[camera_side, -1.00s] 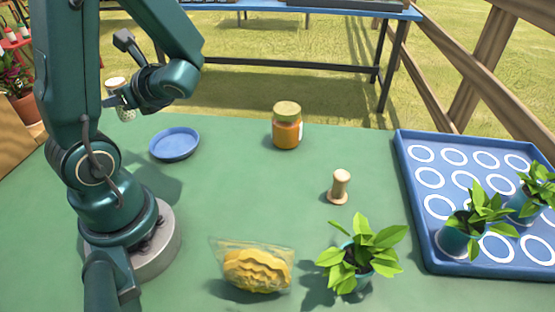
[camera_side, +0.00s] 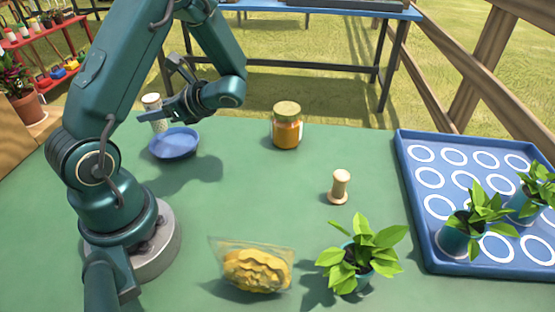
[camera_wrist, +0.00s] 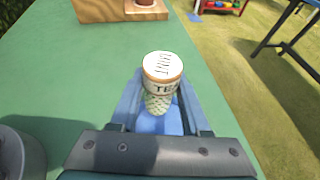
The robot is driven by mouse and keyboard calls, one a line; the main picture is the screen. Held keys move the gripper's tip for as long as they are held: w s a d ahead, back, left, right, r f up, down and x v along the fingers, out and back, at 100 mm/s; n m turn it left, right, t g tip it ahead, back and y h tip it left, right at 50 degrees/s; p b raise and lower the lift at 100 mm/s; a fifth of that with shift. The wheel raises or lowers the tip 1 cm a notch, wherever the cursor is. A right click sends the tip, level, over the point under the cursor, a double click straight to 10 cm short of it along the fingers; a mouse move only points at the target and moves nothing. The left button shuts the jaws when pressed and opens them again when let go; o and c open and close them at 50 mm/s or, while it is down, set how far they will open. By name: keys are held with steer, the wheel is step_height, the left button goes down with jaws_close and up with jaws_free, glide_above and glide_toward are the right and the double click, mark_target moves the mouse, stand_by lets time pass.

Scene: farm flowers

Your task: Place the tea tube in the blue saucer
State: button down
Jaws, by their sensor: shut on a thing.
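The tea tube (camera_side: 153,108) is a small pale cylinder with a light lid and a patterned body. It is upright in my gripper (camera_side: 160,113), at the far left of the table in the side view. In the wrist view the tea tube (camera_wrist: 160,78) stands between the two blue-grey fingers, with its lettered lid facing the camera. My gripper is shut on it. The blue saucer (camera_side: 174,143) lies on the green table just below the tube in the side view. In the wrist view a blue patch of the saucer (camera_wrist: 160,122) shows under the tube. I cannot tell whether tube and saucer touch.
A jar with orange contents (camera_side: 287,126) stands right of the saucer. A small wooden piece (camera_side: 340,186), a bag of yellow food (camera_side: 256,268) and a potted plant (camera_side: 358,258) are nearer. A blue tray (camera_side: 420,245) with plants is at right. The table's middle is clear.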

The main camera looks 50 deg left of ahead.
steer(key=shift+w+f, duration=0.65)
steer(key=shift+w, duration=0.35)
steer(key=shift+f, duration=1.95)
steer(key=shift+f, duration=0.1)
steer(key=shift+c, duration=1.9)
jaws_free()
